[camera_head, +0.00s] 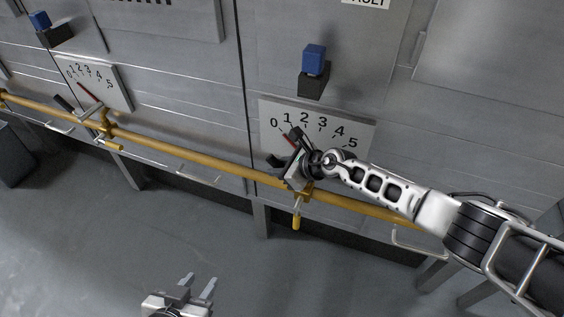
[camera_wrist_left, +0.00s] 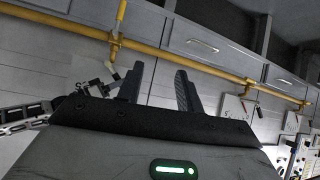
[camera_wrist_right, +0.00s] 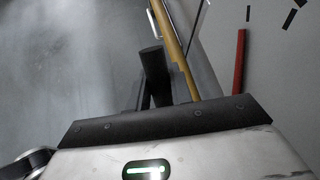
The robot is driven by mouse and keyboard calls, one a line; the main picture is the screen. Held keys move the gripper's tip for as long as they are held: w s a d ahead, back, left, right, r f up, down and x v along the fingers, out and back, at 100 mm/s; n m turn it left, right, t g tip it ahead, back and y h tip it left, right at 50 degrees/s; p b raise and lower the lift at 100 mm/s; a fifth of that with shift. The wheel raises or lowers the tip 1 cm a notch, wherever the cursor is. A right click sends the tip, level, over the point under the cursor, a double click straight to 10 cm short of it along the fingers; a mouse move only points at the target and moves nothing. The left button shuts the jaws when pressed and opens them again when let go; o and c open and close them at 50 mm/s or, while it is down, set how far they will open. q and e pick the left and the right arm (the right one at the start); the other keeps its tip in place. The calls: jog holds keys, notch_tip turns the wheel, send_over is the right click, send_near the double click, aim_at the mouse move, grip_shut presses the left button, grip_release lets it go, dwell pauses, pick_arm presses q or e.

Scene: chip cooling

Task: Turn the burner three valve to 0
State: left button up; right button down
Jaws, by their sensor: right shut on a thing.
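A dial plate (camera_head: 352,138) numbered 0 to 5 is on the grey cabinet front, behind the yellow pipe (camera_head: 232,168). Its red pointer (camera_head: 289,139) shows near 0 and 1, partly hidden by my right gripper; I cannot read it exactly. The red pointer also shows at the right of the right wrist view (camera_wrist_right: 239,62). My right gripper (camera_head: 285,161) is at the valve below the dial, shut on the black valve handle (camera_wrist_right: 153,65). My left gripper (camera_head: 198,286) is open and empty, low over the floor; its fingers stand apart in the left wrist view (camera_wrist_left: 157,86).
A second dial (camera_head: 113,79) with its own valve (camera_head: 99,112) is further left on the same pipe. A yellow-ended lever (camera_head: 296,221) hangs below the pipe near my right gripper. A dark bin (camera_head: 14,152) stands at far left. The floor in front is clear.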

jog(key=c, duration=1.3)
grip_release()
jog(key=shift+s+d+r+p, duration=0.15)
jog(key=shift+d+r+p, duration=0.05)
jog(key=shift+r+p, duration=0.1)
jog(key=p+v, duration=0.2)
jog(key=v, duration=0.3)
jog(key=shift+p, duration=0.35)
pick_arm(q)
jog(key=shift+s+a+r+p, duration=0.1)
jog(key=shift+a+r+p, duration=0.2)
jog(key=shift+r, duration=0.2)
jog(key=shift+a+r+p, duration=0.25)
jog(key=shift+r+p, duration=0.05)
jog(key=shift+r, duration=0.15)
pick_arm(e)
jog(key=v, duration=1)
jog(key=shift+s+d, duration=0.1)
pick_arm(q)
jog(key=shift+d, duration=0.2)
